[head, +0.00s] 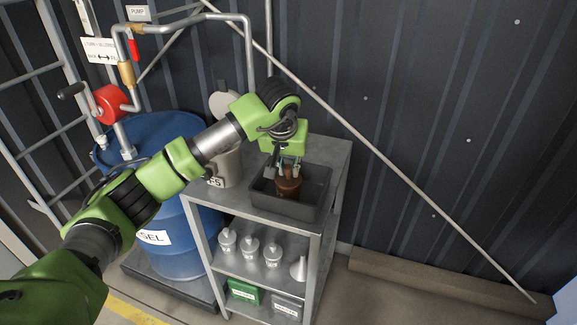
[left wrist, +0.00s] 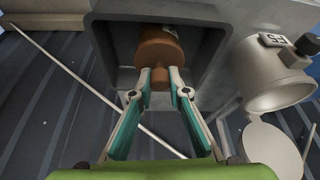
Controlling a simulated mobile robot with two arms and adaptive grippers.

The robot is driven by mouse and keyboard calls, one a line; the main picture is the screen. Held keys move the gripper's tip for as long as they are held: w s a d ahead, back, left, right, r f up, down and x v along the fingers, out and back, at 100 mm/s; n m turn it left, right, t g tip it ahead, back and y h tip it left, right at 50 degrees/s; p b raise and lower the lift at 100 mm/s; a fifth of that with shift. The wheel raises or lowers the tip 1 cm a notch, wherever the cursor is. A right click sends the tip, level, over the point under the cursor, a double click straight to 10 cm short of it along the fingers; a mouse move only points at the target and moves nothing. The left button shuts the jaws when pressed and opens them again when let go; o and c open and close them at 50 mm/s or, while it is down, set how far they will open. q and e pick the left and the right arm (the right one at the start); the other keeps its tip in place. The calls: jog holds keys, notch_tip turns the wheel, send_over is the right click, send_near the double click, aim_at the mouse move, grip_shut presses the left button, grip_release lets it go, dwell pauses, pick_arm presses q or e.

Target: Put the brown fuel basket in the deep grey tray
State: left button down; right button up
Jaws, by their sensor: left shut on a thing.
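The brown fuel basket (head: 288,187) is inside the deep grey tray (head: 319,197) on top of the grey shelf unit. It stands roughly upright, and I cannot tell whether it touches the tray floor. My left gripper (head: 287,168) comes down from above and is shut on the top knob of the basket. In the left wrist view the fingertips (left wrist: 160,78) close around the knob of the basket (left wrist: 160,50), with the tray walls (left wrist: 100,45) around it. My right gripper is not in view.
A grey canister (head: 226,168) with its lid open stands left of the tray. A blue drum (head: 165,245) with a red pump (head: 111,104) is at left. Several small white-grey vessels (head: 250,247) and a funnel (head: 299,268) stand on the shelf below. A thin rod leans against the dark wall.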

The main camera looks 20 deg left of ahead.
pick_arm(q)
jog(key=shift+w+f, duration=0.1)
jog(key=shift+f, duration=0.2)
jog(key=shift+f, duration=0.15)
jog(key=c, duration=1.9)
grip_release()
jog(key=shift+r, duration=0.25)
jog(key=shift+s+r, duration=0.2)
jog(key=shift+r, duration=0.15)
jog(key=b+v, duration=0.2)
jog(key=v, duration=0.9)
jog(key=shift+s, duration=0.1)
